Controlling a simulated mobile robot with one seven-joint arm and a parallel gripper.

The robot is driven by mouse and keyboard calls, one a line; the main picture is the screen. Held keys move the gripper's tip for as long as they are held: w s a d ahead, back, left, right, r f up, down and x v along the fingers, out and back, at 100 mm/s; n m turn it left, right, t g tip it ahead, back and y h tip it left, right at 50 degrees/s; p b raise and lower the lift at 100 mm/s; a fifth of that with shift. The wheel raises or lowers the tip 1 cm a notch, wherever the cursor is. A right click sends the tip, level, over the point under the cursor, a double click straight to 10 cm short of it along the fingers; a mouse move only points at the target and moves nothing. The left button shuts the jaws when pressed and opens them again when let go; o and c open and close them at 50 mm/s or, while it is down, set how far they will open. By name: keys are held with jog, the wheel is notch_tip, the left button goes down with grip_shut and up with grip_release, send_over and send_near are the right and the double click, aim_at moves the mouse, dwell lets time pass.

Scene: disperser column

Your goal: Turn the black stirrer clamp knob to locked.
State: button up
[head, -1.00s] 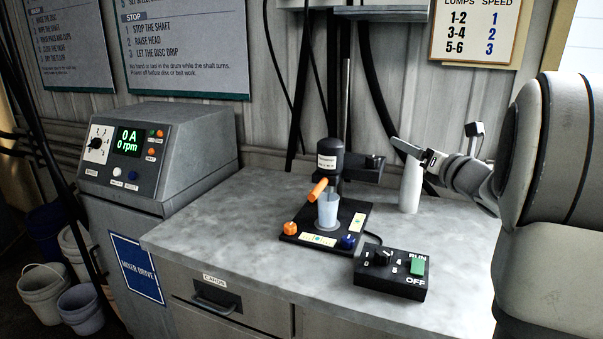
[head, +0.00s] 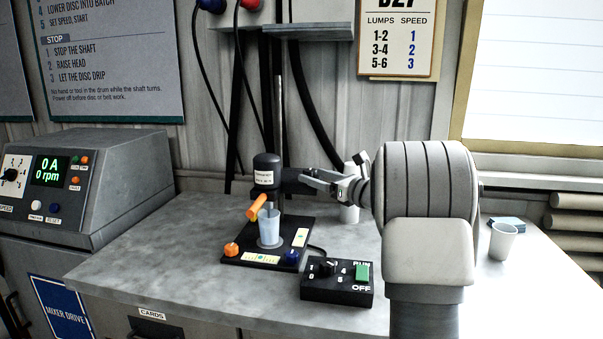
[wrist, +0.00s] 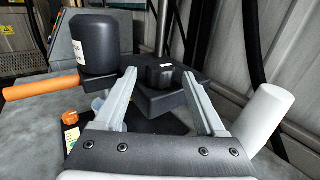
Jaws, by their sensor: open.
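The black stirrer clamp knob (wrist: 159,75) sits on top of the dark clamp block (wrist: 165,103) in the wrist view. My gripper (wrist: 160,76) is open, with one finger on each side of the knob in that view. I cannot tell whether the fingers touch it. In the head view my gripper (head: 312,180) is at the right end of the clamp block (head: 290,181), by the pole, and the knob is hard to make out there. The black stirrer motor (head: 267,170) stands left of the clamp, above the base plate (head: 240,257).
An orange handle (head: 257,207) sticks out below the motor, over a clear cup (head: 269,227). A white bottle (head: 349,214) stands close right of the clamp; it shows in the wrist view (wrist: 255,125). A black switch box (head: 335,292) lies in front. The counter's left part is clear.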

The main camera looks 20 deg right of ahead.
jog(key=x, duration=0.6)
grip_shut()
dwell(0.3)
